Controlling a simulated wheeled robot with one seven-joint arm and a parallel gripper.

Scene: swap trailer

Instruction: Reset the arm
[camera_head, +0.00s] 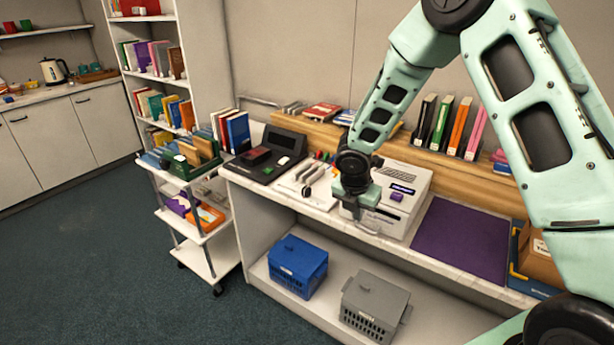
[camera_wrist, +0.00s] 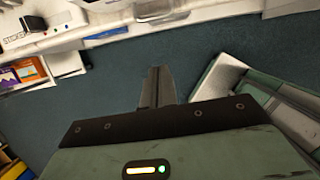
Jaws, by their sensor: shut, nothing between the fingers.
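My pale green arm reaches from the right side over the counter in the head view, its lower end in front of the white box-like machine (camera_head: 405,190). My gripper (camera_wrist: 158,72) shows in the wrist view as two dark fingers pressed together, with nothing between them. Behind the fingertips there is blue-green floor (camera_wrist: 115,85). In the head view the fingers are too small or hidden to make out.
The counter holds a dark desk device (camera_head: 292,147) and a purple mat (camera_head: 460,240). Below are a blue crate (camera_head: 298,265) and a grey crate (camera_head: 374,305). A white cart (camera_head: 215,262) stands left of the counter. Floor (camera_head: 85,255) at the left is clear.

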